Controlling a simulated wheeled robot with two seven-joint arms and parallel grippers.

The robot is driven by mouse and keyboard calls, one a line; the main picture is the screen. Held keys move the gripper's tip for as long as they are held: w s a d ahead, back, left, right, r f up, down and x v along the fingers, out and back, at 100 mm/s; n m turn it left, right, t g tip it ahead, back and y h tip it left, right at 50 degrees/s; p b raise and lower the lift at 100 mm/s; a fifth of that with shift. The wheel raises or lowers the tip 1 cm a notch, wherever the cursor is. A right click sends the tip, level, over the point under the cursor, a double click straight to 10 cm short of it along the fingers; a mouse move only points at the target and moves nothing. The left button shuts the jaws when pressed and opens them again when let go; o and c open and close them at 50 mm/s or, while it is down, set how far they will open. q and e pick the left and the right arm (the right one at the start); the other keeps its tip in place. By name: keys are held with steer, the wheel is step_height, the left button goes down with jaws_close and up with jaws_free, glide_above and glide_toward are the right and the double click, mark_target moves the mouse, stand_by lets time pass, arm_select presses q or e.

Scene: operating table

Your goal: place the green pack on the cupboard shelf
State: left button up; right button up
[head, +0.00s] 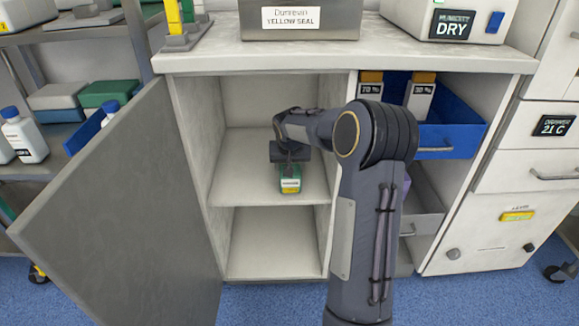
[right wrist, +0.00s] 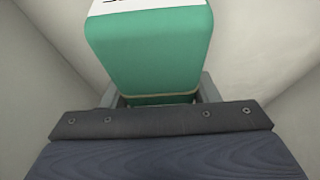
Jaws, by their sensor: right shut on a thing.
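The green pack (head: 290,182), with a yellow and white label, is inside the open cupboard at its middle shelf (head: 250,181). Whether the pack touches the shelf or hangs just above it, I cannot tell. My right gripper (head: 290,166) reaches into the cupboard and is shut on the pack. In the right wrist view the green pack (right wrist: 155,55) sits between the fingers of my right gripper (right wrist: 158,92), its white label at the top edge. My left gripper is not in view.
The cupboard door (head: 130,215) stands open at the left. A lower shelf (head: 275,245) is empty. A box marked yellow seal (head: 300,30) stands on top. A white bottle (head: 24,138) stands at the far left.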

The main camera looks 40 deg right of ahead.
steer(key=shift+f, duration=0.2)
steer(key=o, duration=1.1)
